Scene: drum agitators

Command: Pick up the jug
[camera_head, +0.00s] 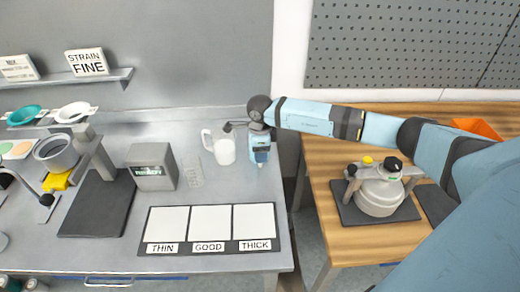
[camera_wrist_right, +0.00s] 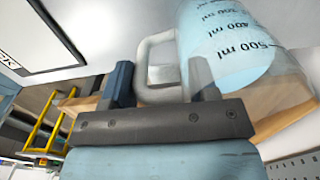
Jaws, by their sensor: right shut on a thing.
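The jug (camera_head: 224,150) is a pale, see-through vessel with a white handle on its left side, at the back of the grey counter. My right gripper (camera_head: 236,127) is at the jug's upper right in the head view. In the right wrist view the jug (camera_wrist_right: 228,45) shows dark millilitre marks, and its handle lies between the two fingers of my right gripper (camera_wrist_right: 160,78). The gripper is shut on the jug. I cannot tell whether the jug's base touches the counter. My left gripper is not in view.
A grey box (camera_head: 152,167) and a clear vessel (camera_head: 193,172) stand left of the jug. A mat with pads marked THIN, GOOD and THICK (camera_head: 211,247) lies in front. A lidded pot (camera_head: 382,192) is on the wooden table (camera_head: 335,243) at right.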

